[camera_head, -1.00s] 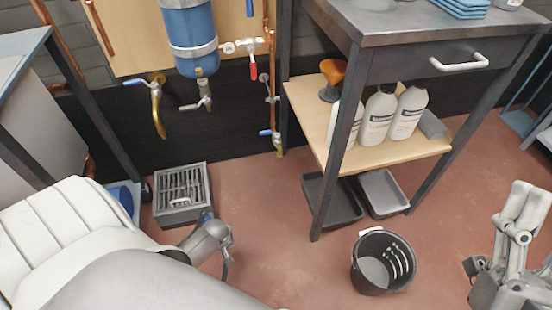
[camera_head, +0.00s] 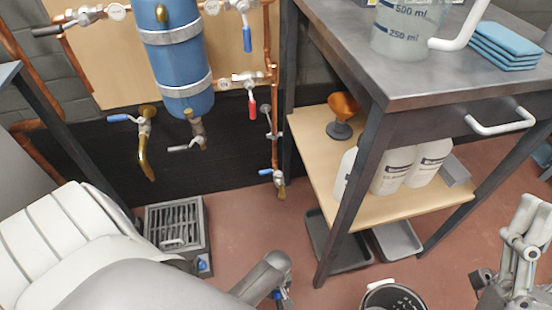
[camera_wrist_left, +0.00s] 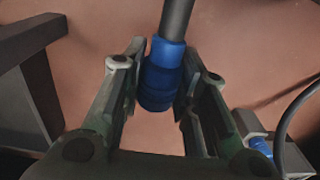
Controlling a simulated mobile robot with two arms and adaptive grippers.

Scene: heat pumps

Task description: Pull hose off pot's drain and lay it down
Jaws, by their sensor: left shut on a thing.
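The blue pot (camera_head: 180,55) hangs on the wall board, with its drain valve (camera_head: 197,130) at the bottom. No hose shows on that outlet. My left gripper (camera_head: 280,297) is low over the floor at the bottom edge, right of the floor drain. In the left wrist view, my left gripper (camera_wrist_left: 160,100) is shut around the hose's blue coupling (camera_wrist_left: 163,75), with the grey hose (camera_wrist_left: 176,18) running up out of the picture.
A grated floor drain (camera_head: 176,226) stands below the pot, with a small blue part (camera_head: 203,263) at its corner. A dark bench (camera_head: 365,55) with a bottle shelf (camera_head: 310,150) stands right. A black bucket (camera_head: 392,297) is between my arms.

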